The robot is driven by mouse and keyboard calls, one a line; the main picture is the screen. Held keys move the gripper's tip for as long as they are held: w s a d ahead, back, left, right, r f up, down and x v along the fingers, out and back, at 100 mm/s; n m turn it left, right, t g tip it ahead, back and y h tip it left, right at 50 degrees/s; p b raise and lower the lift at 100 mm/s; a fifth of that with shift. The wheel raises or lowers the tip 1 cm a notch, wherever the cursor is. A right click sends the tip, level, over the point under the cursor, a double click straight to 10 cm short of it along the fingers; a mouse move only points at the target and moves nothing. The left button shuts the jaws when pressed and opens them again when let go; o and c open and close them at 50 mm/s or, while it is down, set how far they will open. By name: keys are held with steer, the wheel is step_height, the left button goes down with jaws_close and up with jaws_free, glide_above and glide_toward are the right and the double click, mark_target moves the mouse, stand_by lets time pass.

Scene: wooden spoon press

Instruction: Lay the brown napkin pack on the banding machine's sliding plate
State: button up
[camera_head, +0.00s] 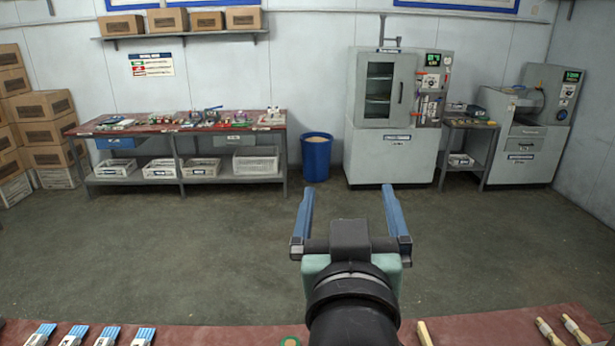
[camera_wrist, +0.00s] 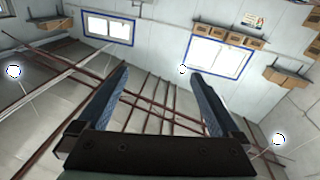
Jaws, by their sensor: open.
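My gripper (camera_head: 348,210) is open and empty, held up in front of me with its two blue fingers wide apart. In the wrist view my gripper (camera_wrist: 158,85) points up toward the ceiling and upper walls, with nothing between the fingers. I cannot make out a brown napkin pack in either view. A grey machine with a sloped panel and an open bay (camera_head: 520,130) stands at the far right against the wall. I cannot tell whether it is the banding machine, and no sliding plate is clearly visible.
A red-topped table (camera_head: 215,335) along the near edge holds several blue-and-white packs (camera_head: 108,337) and wooden pieces (camera_head: 556,332). Across open floor (camera_head: 230,240) stand a workbench (camera_head: 180,128), a blue bin (camera_head: 316,157), a tall grey cabinet (camera_head: 385,155) and a small side table (camera_head: 467,125). Boxes (camera_head: 40,130) are stacked left.

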steer(key=s+a+r+t, duration=0.1)
steer(key=s+r+t, duration=0.2)
steer(key=r, duration=0.4)
steer(key=s+a+r+t+y, duration=0.1)
steer(key=s+a+r+t, duration=0.1)
steer(key=s+r, duration=0.3)
steer(key=s+a+r+t, duration=0.1)
steer(key=s+r+t, duration=0.2)
steer(key=r, duration=0.6)
steer(key=shift+s+a+r+t+y, duration=0.3)
steer(key=shift+s+a+r+t, duration=0.1)
steer(key=shift+s, duration=0.05)
